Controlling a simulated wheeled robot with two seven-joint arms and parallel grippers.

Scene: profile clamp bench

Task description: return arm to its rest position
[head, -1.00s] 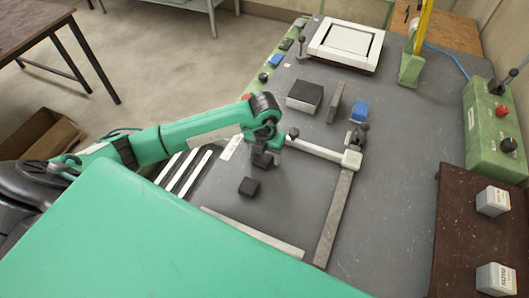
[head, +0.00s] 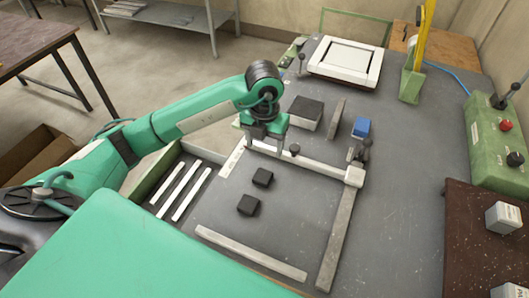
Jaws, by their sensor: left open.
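My left arm comes in from the left over the bench. Its gripper (head: 264,142) points down, open and empty, above the back rail of the light profile frame (head: 310,163). Two small dark blocks (head: 263,177) lie apart on the grey bench top (head: 400,190) below and in front of the gripper. The fingertips are partly hard to make out against the rail. My right gripper is not in view.
A dark-topped block (head: 305,113), a blue block (head: 361,127) and a dark clamp (head: 364,150) stand behind the frame. White strips (head: 190,195) lie in a tray at the left. A green control box (head: 497,140) stands at the right. The bench's middle right is clear.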

